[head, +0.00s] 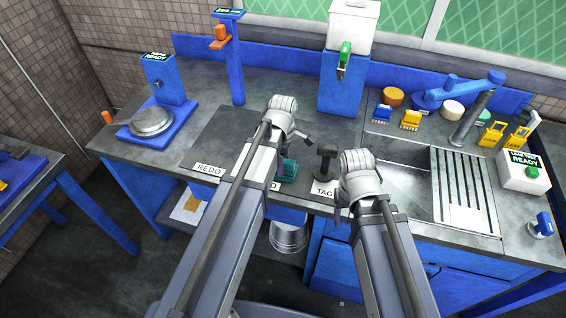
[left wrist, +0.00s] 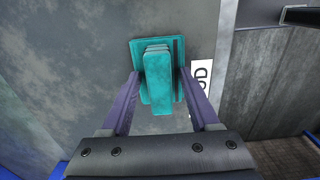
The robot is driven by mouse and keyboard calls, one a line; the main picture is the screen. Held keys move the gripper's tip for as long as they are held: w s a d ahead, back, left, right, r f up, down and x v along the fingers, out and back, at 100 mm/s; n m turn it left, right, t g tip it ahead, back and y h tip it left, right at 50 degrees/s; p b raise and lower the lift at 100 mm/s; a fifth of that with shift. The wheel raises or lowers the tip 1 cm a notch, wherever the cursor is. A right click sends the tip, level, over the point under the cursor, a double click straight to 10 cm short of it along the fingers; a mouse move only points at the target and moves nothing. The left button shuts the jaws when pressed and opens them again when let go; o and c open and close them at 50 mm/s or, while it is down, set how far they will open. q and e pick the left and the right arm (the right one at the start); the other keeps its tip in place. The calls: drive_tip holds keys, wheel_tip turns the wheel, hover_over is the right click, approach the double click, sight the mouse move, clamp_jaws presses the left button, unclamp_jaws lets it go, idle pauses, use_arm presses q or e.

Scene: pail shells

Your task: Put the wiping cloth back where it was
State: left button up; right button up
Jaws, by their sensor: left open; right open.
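A teal piece, which looks like the folded wiping cloth (head: 287,172), lies on the grey worktop beside a white label mostly hidden except for its last letter, D. In the left wrist view the teal cloth (left wrist: 158,80) shows a flat base with a raised, narrower folded part. My left gripper (head: 287,150) is open above it; in the left wrist view the fingers (left wrist: 160,88) stand on either side of the raised part. Whether they touch it I cannot tell. My right gripper (head: 343,208) is open near the front edge, by the TAG label (head: 324,188).
A dark upright tool (head: 326,161) stands just right of the cloth. A REDO label (head: 208,169) lies to the left. A scale (head: 152,121) is at the left, a slatted drainer (head: 461,190) at the right. A metal pail (head: 288,236) sits below the worktop.

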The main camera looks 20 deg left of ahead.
use_arm(q)
wheel_tip(320, 180, up, 12)
drive_tip(key=r+p, duration=0.1)
drive_tip(key=p, duration=1.2)
drive_tip(key=s+d+m, duration=0.5)
drive_tip(key=s+m, duration=0.2)
drive_tip(key=m, duration=0.3)
drive_tip(key=s+d+m+y, duration=0.1)
drive_tip(key=s+d+m, duration=0.4)
drive_tip(key=m, duration=0.6)
drive_tip(key=shift+s+f+b, duration=0.25)
drive_tip(key=shift+s+b, duration=0.05)
drive_tip(key=shift+s, duration=0.85)
